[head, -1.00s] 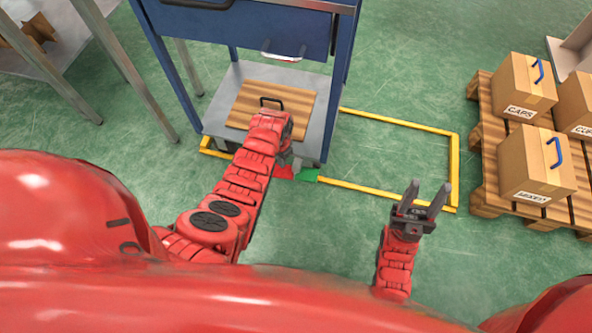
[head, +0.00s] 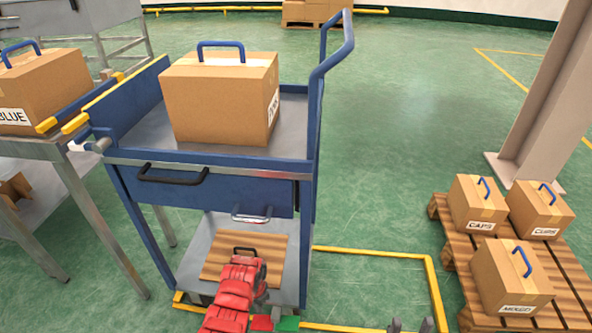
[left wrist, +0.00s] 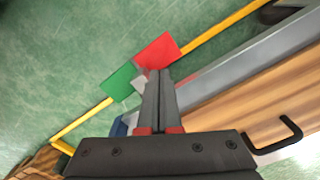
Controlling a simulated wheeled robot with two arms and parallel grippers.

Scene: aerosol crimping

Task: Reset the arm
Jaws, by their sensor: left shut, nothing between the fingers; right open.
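My red left arm reaches in from the bottom of the head view, in front of the blue cart's lower shelf. Its gripper (head: 262,291) is mostly hidden by the arm there. In the left wrist view the left gripper (left wrist: 158,82) is shut and empty, its fingers together over the shelf edge, close to a red patch (left wrist: 157,50) and a green patch (left wrist: 119,83) on the floor. Only the fingertips of my right gripper (head: 411,326) show at the bottom edge of the head view; they are apart with nothing between them.
The blue cart (head: 205,162) carries a cardboard box (head: 215,105) on top. A wooden board (head: 217,263) with a black handle lies on its lower shelf. A metal table with a box (head: 40,85) stands left. A pallet (head: 455,258) with boxes stands right.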

